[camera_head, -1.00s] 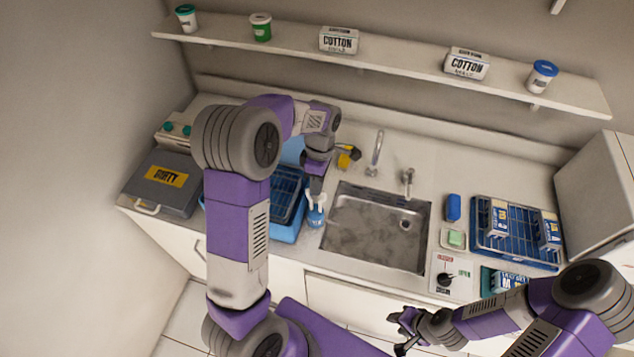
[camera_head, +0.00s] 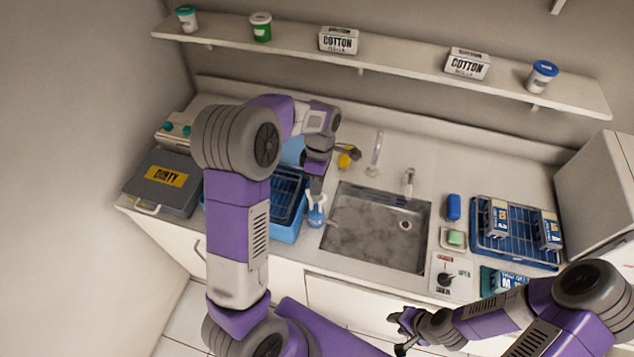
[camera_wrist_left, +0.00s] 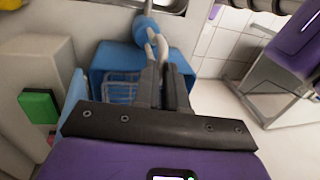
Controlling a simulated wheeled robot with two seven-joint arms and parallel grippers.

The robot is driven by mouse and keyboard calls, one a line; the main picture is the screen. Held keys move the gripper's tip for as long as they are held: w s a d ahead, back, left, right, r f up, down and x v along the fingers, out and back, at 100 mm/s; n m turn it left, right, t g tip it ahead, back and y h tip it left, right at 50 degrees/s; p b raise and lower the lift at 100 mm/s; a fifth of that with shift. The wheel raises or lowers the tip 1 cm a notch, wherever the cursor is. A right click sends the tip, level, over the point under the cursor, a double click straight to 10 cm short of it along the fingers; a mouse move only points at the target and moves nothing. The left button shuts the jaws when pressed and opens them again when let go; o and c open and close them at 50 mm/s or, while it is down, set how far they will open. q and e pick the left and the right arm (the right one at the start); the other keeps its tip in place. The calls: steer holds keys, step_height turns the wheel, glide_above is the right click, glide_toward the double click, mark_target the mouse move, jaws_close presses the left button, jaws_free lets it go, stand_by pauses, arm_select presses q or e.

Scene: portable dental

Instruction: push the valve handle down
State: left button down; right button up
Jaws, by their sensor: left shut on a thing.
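My left gripper (camera_head: 317,186) points down at the sink's left edge, well away from the lever. It is shut on the white upper part of a blue-and-white tool or bottle (camera_head: 316,215). The wrist view shows the closed fingers (camera_wrist_left: 163,75) at its white prongs (camera_wrist_left: 155,43). My right gripper (camera_head: 402,333) is open and empty, in front of the counter, left of and below the lever.
The steel sink (camera_head: 375,230) lies between my left gripper and the lever. A blue tub (camera_head: 288,234) stands left of the sink. A green sponge (camera_head: 455,238) and a blue rack (camera_head: 515,260) are near the panel. Floor is free before the counter.

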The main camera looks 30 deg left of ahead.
arm_select(q)
step_height(320, 180, down, 4)
steer(key=shift+r+b, duration=0.2)
steer(key=shift+b, duration=0.75)
steer(key=shift+s+r, duration=0.1)
steer(key=c, duration=1.2)
jaws_free()
steer(key=r, duration=0.2)
steer(key=w+r, duration=0.1)
steer(key=r, duration=0.4)
steer(key=shift+w+a+r+p, duration=0.2)
steer(key=shift+w+p, duration=0.1)
